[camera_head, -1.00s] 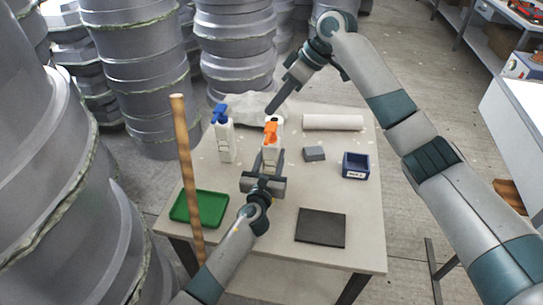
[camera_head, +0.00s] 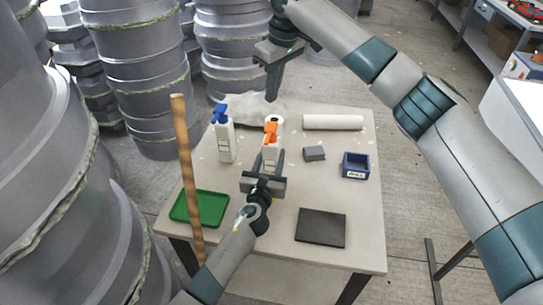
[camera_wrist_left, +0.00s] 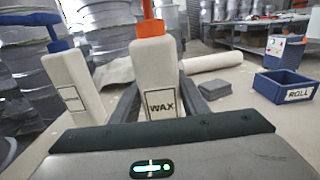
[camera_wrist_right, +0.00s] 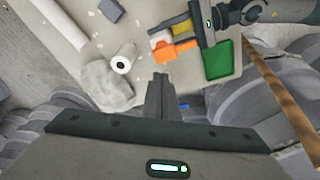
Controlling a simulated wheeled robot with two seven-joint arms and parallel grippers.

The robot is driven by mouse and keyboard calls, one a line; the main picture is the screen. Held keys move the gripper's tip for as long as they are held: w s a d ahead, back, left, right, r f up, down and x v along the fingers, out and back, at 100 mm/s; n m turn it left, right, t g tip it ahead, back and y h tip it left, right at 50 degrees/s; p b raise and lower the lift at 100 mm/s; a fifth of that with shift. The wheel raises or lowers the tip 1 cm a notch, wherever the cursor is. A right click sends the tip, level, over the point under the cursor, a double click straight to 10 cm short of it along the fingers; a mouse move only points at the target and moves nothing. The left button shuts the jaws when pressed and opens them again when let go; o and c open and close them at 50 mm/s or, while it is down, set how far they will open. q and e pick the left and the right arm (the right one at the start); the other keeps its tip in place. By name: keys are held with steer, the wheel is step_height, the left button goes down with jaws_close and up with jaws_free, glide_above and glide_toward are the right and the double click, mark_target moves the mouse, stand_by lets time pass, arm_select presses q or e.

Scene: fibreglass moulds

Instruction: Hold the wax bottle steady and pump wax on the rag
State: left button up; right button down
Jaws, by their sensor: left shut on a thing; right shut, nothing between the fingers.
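The white wax bottle (camera_head: 271,154) with an orange pump head (camera_head: 271,131) stands upright on the table; its WAX label shows in the left wrist view (camera_wrist_left: 160,82). My left gripper (camera_head: 271,164) is shut on its body, one finger on each side. The grey, crumpled rag (camera_head: 250,108) lies behind the bottle at the table's back edge; it also shows in the right wrist view (camera_wrist_right: 106,86). My right gripper (camera_head: 272,96) is shut and empty, pointing down, raised above the rag area and apart from the pump head.
A similar bottle with a blue pump (camera_head: 225,138) stands left of the wax bottle. A white roll (camera_head: 333,122), grey block (camera_head: 314,153), blue bin (camera_head: 355,165), dark pad (camera_head: 320,228) and green tray (camera_head: 200,207) lie around. A wooden pole (camera_head: 186,170) rises at the table's left.

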mark_target(271, 124)
steer(key=shift+f, duration=0.15)
steer(key=shift+f, duration=3.15)
steer(key=shift+f, duration=0.2)
steer(key=shift+f, duration=1.3)
steer(key=shift+r, duration=1.5)
steer(key=shift+f, duration=0.4)
